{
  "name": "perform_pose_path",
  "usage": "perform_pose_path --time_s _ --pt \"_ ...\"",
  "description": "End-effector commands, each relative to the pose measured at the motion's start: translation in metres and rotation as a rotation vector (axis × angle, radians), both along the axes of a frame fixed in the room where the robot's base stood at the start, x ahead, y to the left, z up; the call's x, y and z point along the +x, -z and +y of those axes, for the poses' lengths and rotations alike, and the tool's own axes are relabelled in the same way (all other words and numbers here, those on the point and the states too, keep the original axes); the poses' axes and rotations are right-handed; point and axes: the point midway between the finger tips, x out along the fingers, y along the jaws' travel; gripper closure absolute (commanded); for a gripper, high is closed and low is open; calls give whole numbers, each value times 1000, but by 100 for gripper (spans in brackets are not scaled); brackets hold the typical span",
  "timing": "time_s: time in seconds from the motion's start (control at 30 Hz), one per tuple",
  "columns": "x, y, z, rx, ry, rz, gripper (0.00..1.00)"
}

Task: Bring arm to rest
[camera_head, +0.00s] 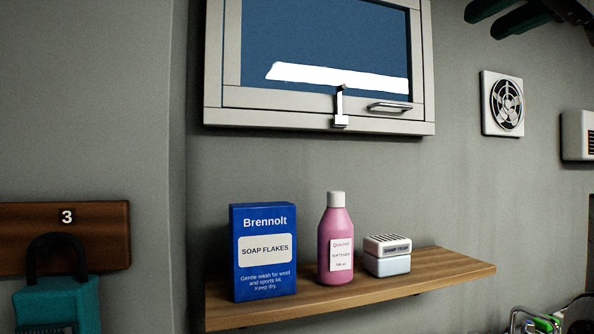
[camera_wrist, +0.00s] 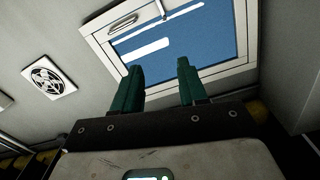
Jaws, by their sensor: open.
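My gripper (camera_head: 503,14) shows at the top right of the head view, with its green fingers high above the shelf and well apart from it. In the wrist view my gripper (camera_wrist: 159,82) has its two green fingers spread, with nothing between them. Past the fingertips is the window (camera_wrist: 180,35), with a white frame and a blue pane. The rest of the arm is mostly out of the head view.
A wooden shelf (camera_head: 450,264) holds a blue soap flakes box (camera_head: 264,276), a pink bottle (camera_head: 335,232) and a small white-topped box (camera_head: 387,262). A wall fan (camera_head: 503,103) and a white wall unit (camera_head: 577,136) are at right. A teal bag (camera_head: 60,305) hangs at left.

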Motion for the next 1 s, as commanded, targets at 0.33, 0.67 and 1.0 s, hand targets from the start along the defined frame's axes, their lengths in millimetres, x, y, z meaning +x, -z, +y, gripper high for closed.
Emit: perform_pose_path --time_s 0.33,0.67,1.0 --pt "36 63 -7 10 17 87 58" --pt "84 195 -18 17 51 252 58" --pt "95 418 -22 -6 106 531 58"
